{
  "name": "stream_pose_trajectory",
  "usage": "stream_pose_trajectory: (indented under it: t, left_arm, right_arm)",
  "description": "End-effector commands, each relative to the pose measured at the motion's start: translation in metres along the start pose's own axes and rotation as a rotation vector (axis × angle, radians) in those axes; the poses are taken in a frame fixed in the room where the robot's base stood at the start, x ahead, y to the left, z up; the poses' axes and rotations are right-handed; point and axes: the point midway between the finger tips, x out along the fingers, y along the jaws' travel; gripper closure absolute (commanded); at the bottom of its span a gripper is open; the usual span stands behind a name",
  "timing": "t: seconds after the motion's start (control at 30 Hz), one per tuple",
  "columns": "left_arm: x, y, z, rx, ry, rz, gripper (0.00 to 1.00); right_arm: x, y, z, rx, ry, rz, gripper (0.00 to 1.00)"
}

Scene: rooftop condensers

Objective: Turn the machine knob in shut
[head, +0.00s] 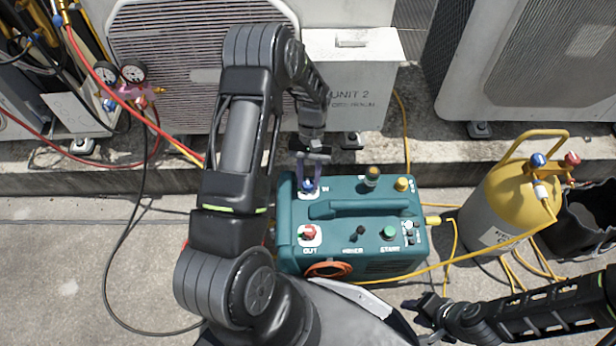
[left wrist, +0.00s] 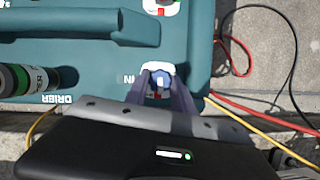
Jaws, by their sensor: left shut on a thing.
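The teal machine (head: 350,228) stands on the concrete, with a carry handle along its top. Its blue IN knob (head: 308,186) is on a white plate at the upper left of the top face. My left gripper (head: 308,178) reaches down from above and is shut on this blue knob. In the left wrist view the fingers (left wrist: 158,88) sit on both sides of the blue IN knob (left wrist: 161,76). The red OUT knob (head: 309,233) is nearer me on the same face. My right gripper (head: 425,306) is at the lower right, away from the machine; its jaws are unclear.
A grey and yellow cylinder (head: 505,208) with blue and red valves stands right of the machine. Yellow hoses run between them. A gauge manifold (head: 128,88) with hoses is at the upper left. Condenser units (head: 350,80) line the back. A black bucket (head: 590,215) is far right.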

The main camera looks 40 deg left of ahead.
Motion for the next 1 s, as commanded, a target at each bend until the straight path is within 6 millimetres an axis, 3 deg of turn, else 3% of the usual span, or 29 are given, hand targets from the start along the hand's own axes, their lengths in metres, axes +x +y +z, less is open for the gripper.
stream_pose_trajectory:
  t: [0.67,0.7,0.93,1.0]
  left_arm:
    - [0.0004,0.0004,0.0006,0.077,-0.002,-0.032,1.00]
    - [0.0004,0.0004,0.0006,0.077,-0.002,-0.032,0.67]
    - [0.0002,0.0004,0.0003,0.077,-0.001,-0.032,0.48]
    - [0.0002,0.0005,0.0002,0.076,0.000,-0.032,0.48]
  right_arm:
    - [-0.0015,-0.0010,0.0007,-0.001,-0.002,-0.001,0.64]
    - [-0.0015,-0.0010,0.0007,-0.001,-0.002,-0.001,0.64]
    - [-0.0014,-0.0010,0.0006,-0.001,-0.002,-0.001,0.64]
    - [-0.0014,-0.0010,0.0006,-0.001,-0.001,-0.001,0.64]
